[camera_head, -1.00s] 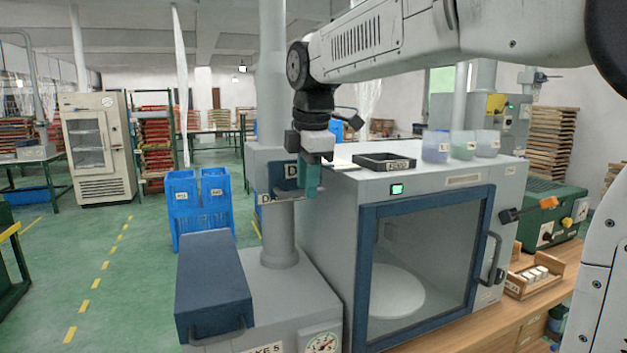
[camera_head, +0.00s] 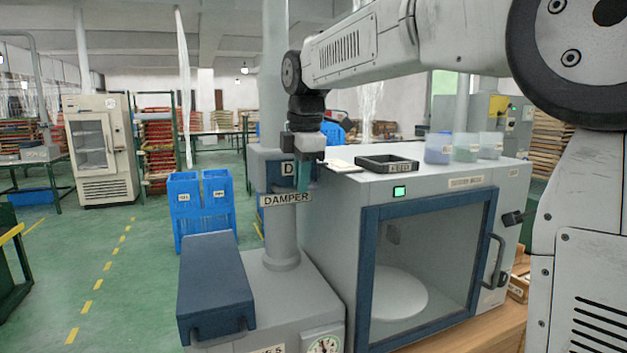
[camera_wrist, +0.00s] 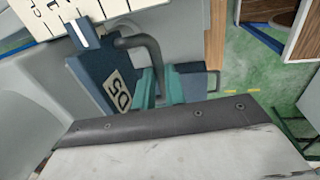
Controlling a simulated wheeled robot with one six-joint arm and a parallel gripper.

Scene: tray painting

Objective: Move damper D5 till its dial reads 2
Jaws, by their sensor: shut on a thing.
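Damper D5 is a dark blue block (camera_head: 278,172) on the grey duct column. Its label is partly hidden by my gripper. The wrist view shows the blue body with the D5 label (camera_wrist: 117,92), a dark handle (camera_wrist: 150,58) and a white mark beside a pale scale (camera_wrist: 60,16). My gripper (camera_head: 304,178) has its teal fingers shut on the damper's handle; the fingers (camera_wrist: 158,88) hide part of it. The round dial (camera_head: 323,346) below is cut off by the picture's bottom edge, and its reading cannot be made out.
A grey cabinet with a blue-framed glass door (camera_head: 425,265) stands right of the duct, with a black tray (camera_head: 387,163) and several tubs on top. A dark blue lidded box (camera_head: 214,288) is in front. Blue crates (camera_head: 200,205) stand on the floor behind.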

